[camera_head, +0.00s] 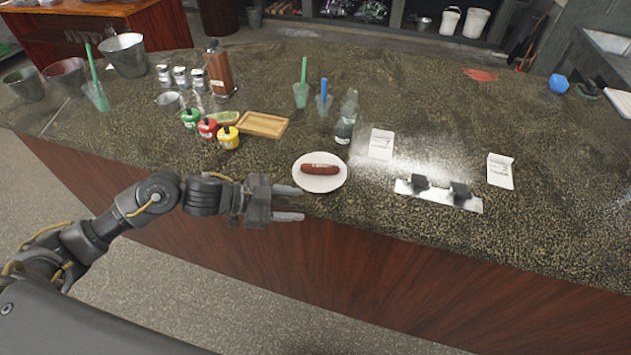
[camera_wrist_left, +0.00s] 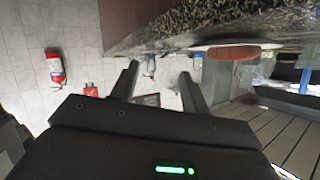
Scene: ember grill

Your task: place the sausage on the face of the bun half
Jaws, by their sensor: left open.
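The sausage (camera_head: 320,169) is reddish brown and lies lengthwise left to right on a round white plate (camera_head: 322,185) near the counter's front edge. I cannot make out a bun half; whether one lies under the sausage is not clear. My left gripper (camera_head: 289,203) is open and empty, just left of and in front of the plate, by the counter edge. Its two fingers also show in the left wrist view (camera_wrist_left: 160,80), with nothing between them. My right gripper is not in view.
Left of the plate are a wooden tray (camera_head: 262,125), a yellow-capped jar (camera_head: 229,138) and a red one (camera_head: 207,128). A glass bottle (camera_head: 346,118) stands behind the plate. A metal holder (camera_head: 438,195) and white cards (camera_head: 381,145) lie to the right.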

